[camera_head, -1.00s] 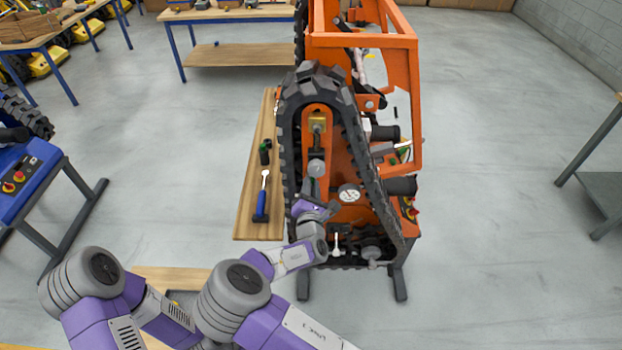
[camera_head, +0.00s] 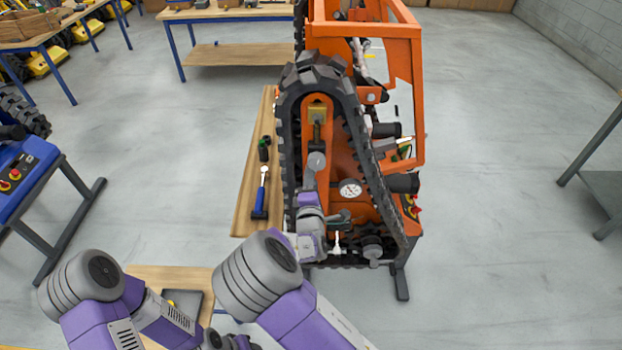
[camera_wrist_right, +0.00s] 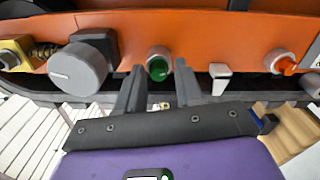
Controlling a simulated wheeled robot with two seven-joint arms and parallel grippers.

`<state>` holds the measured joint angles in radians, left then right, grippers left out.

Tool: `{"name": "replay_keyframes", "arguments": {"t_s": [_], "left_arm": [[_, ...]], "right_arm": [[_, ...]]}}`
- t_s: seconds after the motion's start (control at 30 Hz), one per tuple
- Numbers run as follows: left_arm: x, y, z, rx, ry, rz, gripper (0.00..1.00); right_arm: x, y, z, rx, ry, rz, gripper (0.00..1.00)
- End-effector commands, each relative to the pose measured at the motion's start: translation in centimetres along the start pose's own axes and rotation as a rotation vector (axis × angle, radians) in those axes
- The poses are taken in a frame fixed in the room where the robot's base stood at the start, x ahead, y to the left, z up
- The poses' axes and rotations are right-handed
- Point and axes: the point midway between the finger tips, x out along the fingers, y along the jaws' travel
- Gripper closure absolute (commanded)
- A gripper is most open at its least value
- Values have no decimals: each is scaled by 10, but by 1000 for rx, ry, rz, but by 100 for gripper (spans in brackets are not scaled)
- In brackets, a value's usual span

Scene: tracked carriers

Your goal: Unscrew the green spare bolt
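The green spare bolt (camera_wrist_right: 158,69) sits in a pale round collar on the orange side panel of the tracked carrier. In the right wrist view my right gripper (camera_wrist_right: 159,76) is open, one finger on each side of the bolt. I cannot tell whether the fingers touch the bolt. In the head view my right gripper (camera_head: 338,218) is at the lower part of the carrier (camera_head: 342,165), inside the track loop, and my arm partly hides the place.
An orange bolt (camera_wrist_right: 284,63) and a grey cylinder (camera_wrist_right: 77,68) flank the green bolt. The black track (camera_head: 370,170) surrounds the work area. A blue-handled tool (camera_head: 261,192) lies on the wooden board (camera_head: 246,205) to the left.

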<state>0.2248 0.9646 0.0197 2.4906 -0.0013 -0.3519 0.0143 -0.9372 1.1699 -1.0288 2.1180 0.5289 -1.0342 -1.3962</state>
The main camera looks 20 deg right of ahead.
Motion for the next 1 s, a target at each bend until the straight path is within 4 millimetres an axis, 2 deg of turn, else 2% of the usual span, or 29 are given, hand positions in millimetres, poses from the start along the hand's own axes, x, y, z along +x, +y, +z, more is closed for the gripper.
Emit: {"name": "replay_keyframes", "arguments": {"t_s": [0.17,0.5,0.6,0.77,0.87,1.0], "left_arm": [[7,-3,0,0,0,0,57],[48,-18,-2,0,0,0,57],[56,-21,-2,0,0,0,57],[60,-22,-3,0,0,0,57],[72,-27,-3,0,1,0,57],[94,-35,-4,0,0,0,57]], "right_arm": [[0,-1,0,117,0,1,64],[0,-4,0,716,-1,2,64],[0,-3,0,844,0,1,64],[0,0,0,930,1,1,64],[0,-2,0,1041,0,3,64],[0,-5,0,1271,-1,3,64]]}}
